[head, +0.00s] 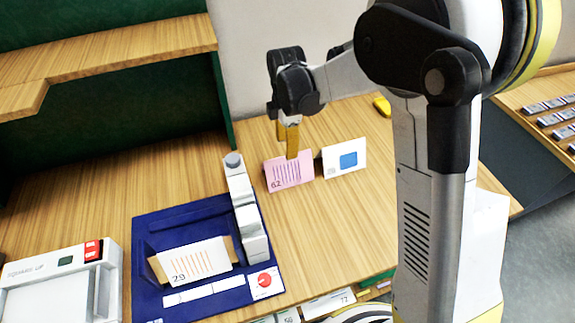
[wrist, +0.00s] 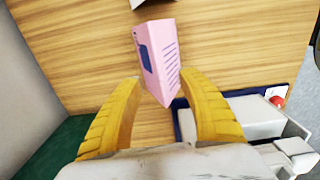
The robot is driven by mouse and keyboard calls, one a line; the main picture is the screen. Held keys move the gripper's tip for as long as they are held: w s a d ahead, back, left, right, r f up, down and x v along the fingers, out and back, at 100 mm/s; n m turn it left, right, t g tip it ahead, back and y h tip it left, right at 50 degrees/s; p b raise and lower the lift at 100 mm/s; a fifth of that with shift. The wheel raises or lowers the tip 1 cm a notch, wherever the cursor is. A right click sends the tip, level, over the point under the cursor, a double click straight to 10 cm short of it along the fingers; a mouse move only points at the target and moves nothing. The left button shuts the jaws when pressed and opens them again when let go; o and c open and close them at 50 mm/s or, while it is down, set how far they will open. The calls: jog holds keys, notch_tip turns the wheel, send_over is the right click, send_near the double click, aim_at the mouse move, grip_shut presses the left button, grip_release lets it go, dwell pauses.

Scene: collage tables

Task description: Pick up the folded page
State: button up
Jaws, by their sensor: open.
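A pink folded page (head: 290,174) marked 62 stands like a tent on the wooden table. A white folded page (head: 344,158) with a blue square stands just right of it. Another white folded page (head: 195,261), marked 29, is on the blue device. My gripper (head: 290,152) is open above the pink page, its yellow fingers pointing down and hiding a little of its top edge. In the wrist view, the pink page (wrist: 157,60) lies ahead of and partly between the open fingers (wrist: 160,84). I cannot tell whether they touch it.
The blue device base (head: 150,228) with its grey-white upright arm (head: 246,210) stands left of and nearer than the pink page. A white machine (head: 62,285) is at lower left. A yellow object (head: 382,106) lies farther back.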

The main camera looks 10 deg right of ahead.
aim_at(287, 166)
notch_tip(287, 166, down, 6)
jog(key=shift+w+d+r+b, duration=0.15)
jog(key=shift+r+b, duration=0.05)
jog(key=shift+b, duration=0.55)
jog(key=shift+r, duration=0.1)
jog(key=c, duration=1)
